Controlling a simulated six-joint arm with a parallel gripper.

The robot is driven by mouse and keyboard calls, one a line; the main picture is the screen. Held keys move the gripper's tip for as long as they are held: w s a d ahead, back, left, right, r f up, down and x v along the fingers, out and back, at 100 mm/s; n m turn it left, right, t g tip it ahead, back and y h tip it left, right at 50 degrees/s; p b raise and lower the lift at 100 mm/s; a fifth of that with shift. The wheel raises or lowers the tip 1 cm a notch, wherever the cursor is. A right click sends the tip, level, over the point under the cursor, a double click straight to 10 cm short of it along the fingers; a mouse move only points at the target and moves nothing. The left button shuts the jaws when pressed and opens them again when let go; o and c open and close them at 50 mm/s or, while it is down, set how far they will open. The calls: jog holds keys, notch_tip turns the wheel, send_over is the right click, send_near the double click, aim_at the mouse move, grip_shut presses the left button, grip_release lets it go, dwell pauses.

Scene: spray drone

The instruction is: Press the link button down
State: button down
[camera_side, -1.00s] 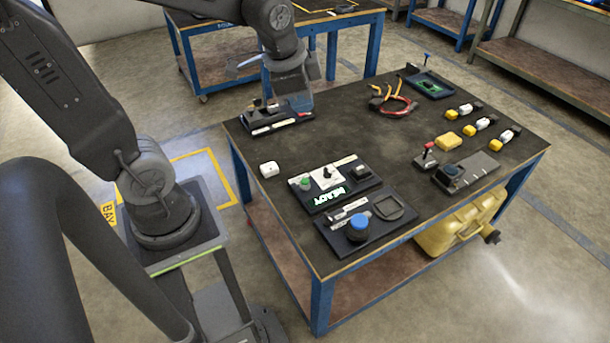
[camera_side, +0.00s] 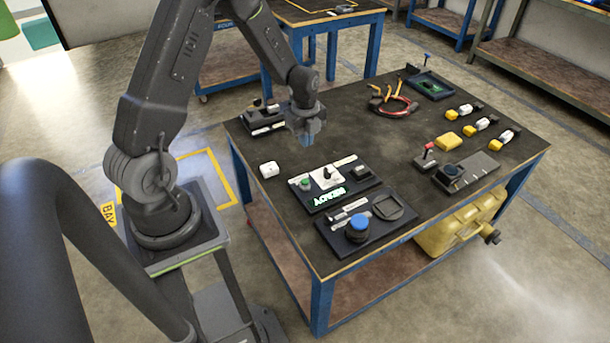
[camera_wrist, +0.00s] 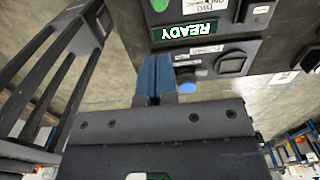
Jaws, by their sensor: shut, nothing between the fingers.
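A dark control panel (camera_side: 340,203) on the table carries a round green button (camera_side: 305,183), a lever on a white plate (camera_side: 327,176), a black square part (camera_side: 361,173) and a lit green display (camera_side: 329,197). The green button also shows at the top of the wrist view (camera_wrist: 159,5), beside the display (camera_wrist: 184,31), which reads READY. I cannot read which part is labelled link. My gripper (camera_side: 306,137) is above the table, behind the panel in the side view and apart from it. Its blue fingers (camera_wrist: 154,78) are together and empty.
A second panel in front holds a blue round cap (camera_side: 358,224) and a square frame (camera_side: 393,207).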

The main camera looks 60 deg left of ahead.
aim_at(305, 181)
jog(key=shift+a+f, duration=0.1)
jog(key=shift+f, duration=0.1)
notch_tip(305, 181, down, 14)
jog(key=shift+f, duration=0.1)
dwell(0.7)
jog(key=shift+s+f, duration=0.1)
jog(key=shift+f, duration=1)
notch_tip(305, 181, up, 15)
jog(key=shift+w+a+r, duration=0.15)
jog(key=shift+w, duration=0.2)
dwell(0.5)
